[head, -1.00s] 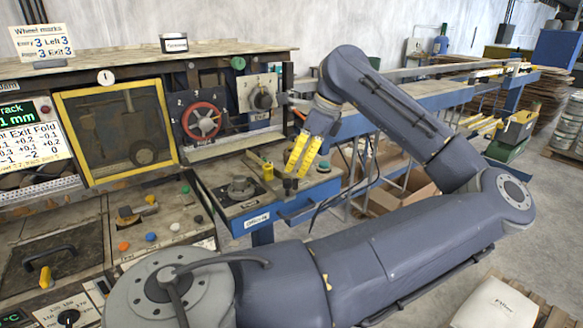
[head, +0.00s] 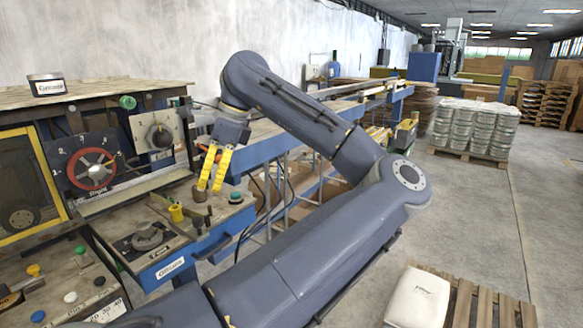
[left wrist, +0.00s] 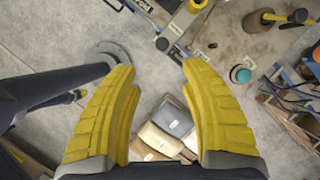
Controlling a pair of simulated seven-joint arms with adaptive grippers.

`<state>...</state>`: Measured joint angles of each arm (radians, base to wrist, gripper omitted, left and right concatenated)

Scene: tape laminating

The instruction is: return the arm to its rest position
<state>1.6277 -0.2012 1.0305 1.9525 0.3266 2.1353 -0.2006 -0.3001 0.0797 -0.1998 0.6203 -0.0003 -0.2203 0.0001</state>
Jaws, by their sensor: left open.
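My left arm (head: 300,115) reaches up from the bottom of the head view, bends at the right and comes back left to the machine. My left gripper (head: 211,186) has yellow fingers pointing down over the small side bench with the blue front (head: 185,262). In the left wrist view the gripper (left wrist: 158,68) has its fingers spread wide, with nothing between them but floor and boxes further below. My right gripper is not in view.
Near the fingers on the bench are a yellow knob (head: 176,213), a brown knob (head: 200,194) and a green button (head: 235,198). A red handwheel (head: 92,170) is on the machine at left. Open floor (head: 490,215) lies at right, with a pallet holding a white sack (head: 418,298).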

